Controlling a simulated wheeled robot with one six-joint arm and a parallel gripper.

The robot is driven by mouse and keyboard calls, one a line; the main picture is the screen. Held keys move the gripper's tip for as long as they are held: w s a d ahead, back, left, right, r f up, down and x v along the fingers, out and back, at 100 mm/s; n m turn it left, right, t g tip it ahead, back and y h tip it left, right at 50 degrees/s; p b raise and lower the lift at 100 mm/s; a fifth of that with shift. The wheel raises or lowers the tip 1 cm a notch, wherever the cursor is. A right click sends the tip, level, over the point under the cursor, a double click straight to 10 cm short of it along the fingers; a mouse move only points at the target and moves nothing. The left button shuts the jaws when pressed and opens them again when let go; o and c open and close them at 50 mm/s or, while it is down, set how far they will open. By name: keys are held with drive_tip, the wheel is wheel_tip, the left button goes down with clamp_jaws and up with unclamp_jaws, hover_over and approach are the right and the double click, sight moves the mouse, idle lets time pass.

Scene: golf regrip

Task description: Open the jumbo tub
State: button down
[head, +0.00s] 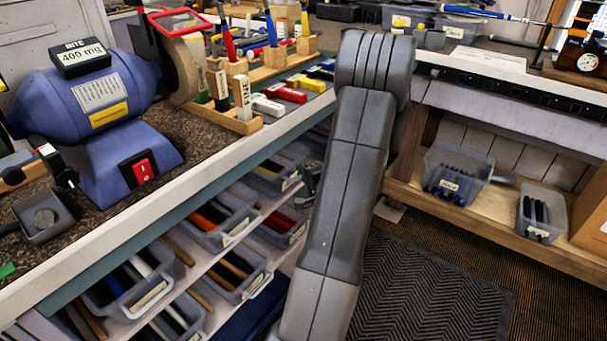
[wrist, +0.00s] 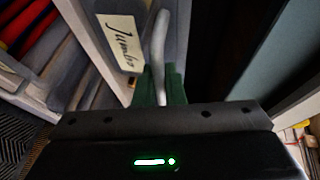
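The jumbo tub (wrist: 106,84) shows at close range in the wrist view, with a cream label reading "Jumbo" (wrist: 122,42) on its front. A pale curved bar handle (wrist: 160,42) stands out beside the label. My gripper (wrist: 160,84) has its green fingers on both sides of the handle, close against it, and looks shut on it. The inside of the tub is not visible. In the head view my arm hides most of this area, and only a bit of my gripper (head: 308,182) shows beside the shelves under the bench.
Open tubs of grips (head: 222,222) fill the shelves under the bench (head: 215,160). A blue grinder (head: 95,95) and wooden grip stands are on top. More clear tubs (head: 458,172) sit on a low shelf at right. A dark mat (head: 430,290) covers clear floor.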

drive_tip(key=s+d+b, duration=0.8)
drive_tip(key=s+d, duration=0.5)
drive_tip(key=d, duration=0.5)
drive_tip(key=c, duration=1.5)
unclamp_jaws()
drive_tip(key=p+v, duration=0.1)
drive_tip(key=v, duration=1.2)
drive_tip(key=shift+s+d+r+p, duration=0.1)
drive_tip(key=shift+s+d+p, duration=0.1)
drive_tip(key=shift+s+p, duration=0.1)
